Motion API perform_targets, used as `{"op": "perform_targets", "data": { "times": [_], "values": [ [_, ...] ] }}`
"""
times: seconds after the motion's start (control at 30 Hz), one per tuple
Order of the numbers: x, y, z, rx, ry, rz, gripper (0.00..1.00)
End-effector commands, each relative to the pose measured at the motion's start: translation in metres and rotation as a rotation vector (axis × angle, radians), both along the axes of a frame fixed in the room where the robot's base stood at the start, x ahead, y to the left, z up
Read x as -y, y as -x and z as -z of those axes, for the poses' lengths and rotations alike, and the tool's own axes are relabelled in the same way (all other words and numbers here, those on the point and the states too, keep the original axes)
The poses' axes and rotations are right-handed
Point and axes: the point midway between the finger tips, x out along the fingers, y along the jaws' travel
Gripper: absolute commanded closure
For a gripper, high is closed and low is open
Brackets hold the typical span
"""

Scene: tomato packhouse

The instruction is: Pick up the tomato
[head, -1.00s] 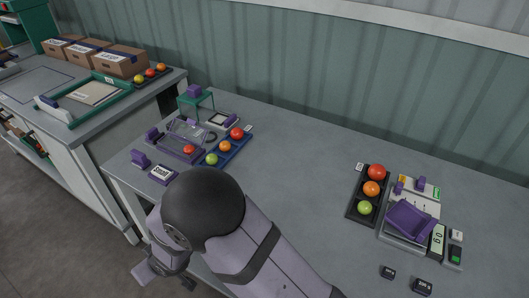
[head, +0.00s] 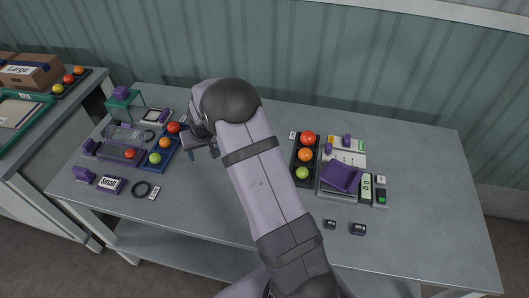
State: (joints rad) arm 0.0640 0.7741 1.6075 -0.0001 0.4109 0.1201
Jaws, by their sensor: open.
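Red (head: 308,138), orange (head: 306,155) and green (head: 302,173) tomatoes sit in a row in a black tray (head: 292,182) right of my arm. A blue tray (head: 176,158) on the left holds another red (head: 173,127), orange (head: 165,142) and green (head: 155,158) tomato. One more small red tomato (head: 129,154) is at the clear and purple container (head: 112,152). My gripper (head: 189,152) is open, just right of the blue tray, apart from the black tray. It is partly hidden by my arm and small, so its height is unclear.
A scale with a tilted purple pan (head: 341,177) stands right of the black tray. A "Small" sign (head: 111,186) and a dark ring (head: 142,189) lie front left. A green stand (head: 124,103) is behind. The table (head: 430,200) is clear at the right.

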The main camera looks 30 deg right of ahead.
Motion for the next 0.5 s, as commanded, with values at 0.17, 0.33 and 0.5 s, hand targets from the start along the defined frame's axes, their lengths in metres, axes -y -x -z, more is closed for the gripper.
{"op": "perform_targets", "data": {
  "times": [0.17,0.33,0.5],
  "values": [
    [0.139,0.038,-0.015,-0.124,-0.023,0.260,0.38],
    [0.232,0.096,-0.033,-0.228,-0.069,0.459,0.38],
    [0.283,0.144,-0.047,-0.296,-0.110,0.587,0.38]
  ]
}}
